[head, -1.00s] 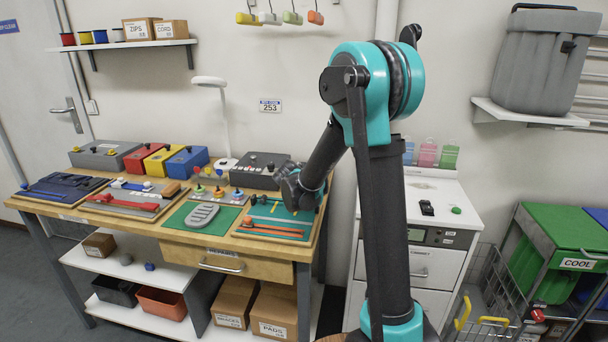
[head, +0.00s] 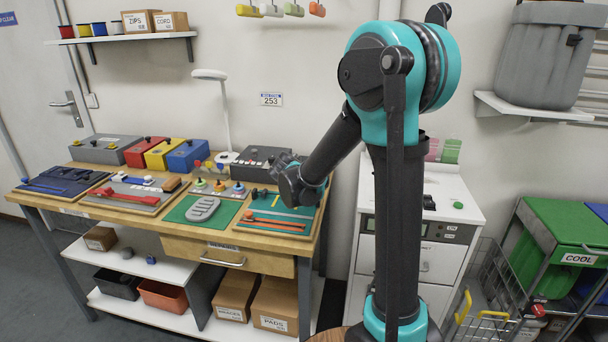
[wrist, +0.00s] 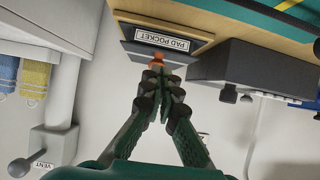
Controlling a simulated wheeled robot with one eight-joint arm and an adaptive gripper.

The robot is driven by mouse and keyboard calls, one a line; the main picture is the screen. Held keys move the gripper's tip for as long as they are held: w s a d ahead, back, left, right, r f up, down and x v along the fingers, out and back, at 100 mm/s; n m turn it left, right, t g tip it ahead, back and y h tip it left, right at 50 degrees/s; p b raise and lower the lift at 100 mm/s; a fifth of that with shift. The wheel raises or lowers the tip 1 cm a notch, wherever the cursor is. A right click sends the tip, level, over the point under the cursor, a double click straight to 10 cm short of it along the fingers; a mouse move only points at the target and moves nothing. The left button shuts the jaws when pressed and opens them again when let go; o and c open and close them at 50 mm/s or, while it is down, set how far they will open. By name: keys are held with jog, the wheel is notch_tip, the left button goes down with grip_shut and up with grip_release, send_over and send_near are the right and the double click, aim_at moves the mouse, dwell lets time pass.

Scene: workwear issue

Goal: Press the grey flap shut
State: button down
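In the wrist view, a grey panel (wrist: 150,52) carries an upside-down sign (wrist: 162,40) reading PAD POCKET; it looks like the grey flap, though I cannot tell how far it stands open. A small orange piece (wrist: 157,60) shows at the panel, just beyond my fingertips. My gripper (wrist: 160,76) has its two green fingers drawn together at the tips, pointing at the panel. I see nothing clearly held between them; contact with the panel is unclear. In the head view my dark wrist is over the right end of the bench, and the fingers and flap cannot be made out.
The wooden bench (head: 150,227) holds a teal board (head: 304,216) with orange straps, a green mat (head: 236,215) and several boxes. A grey box (wrist: 235,70) with dark knobs is close beside my fingers in the wrist view. A white cabinet (head: 432,190) stands right of the bench.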

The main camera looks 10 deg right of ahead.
jog(key=v, duration=0.6)
jog(key=shift+s, duration=0.3)
jog(key=shift+d, duration=0.1)
jog(key=s+d+f, duration=0.1)
jog(key=d, duration=0.1)
jog(key=s+d+f+g, duration=0.1)
jog(key=s+d, duration=0.1)
jog(key=s+d+f+g, duration=0.1)
jog(key=d, duration=0.1)
jog(key=shift+s+n+y, duration=0.3)
jog(key=shift+s, duration=0.05)
jog(key=s+d+f+n+g+y, duration=0.1)
jog(key=s+f, duration=0.5)
jog(key=s, duration=0.6)
jog(key=s+d+f+n+g+y, duration=0.1)
jog(key=s+f, duration=0.5)
jog(key=s, duration=0.6)
jog(key=d+g+y, duration=0.1)
jog(key=d+g, duration=0.1)
jog(key=g, duration=0.1)
jog(key=shift+s+d+f+n, duration=0.3)
jog(key=shift+d+f+n, duration=0.05)
jog(key=shift+n, duration=0.05)
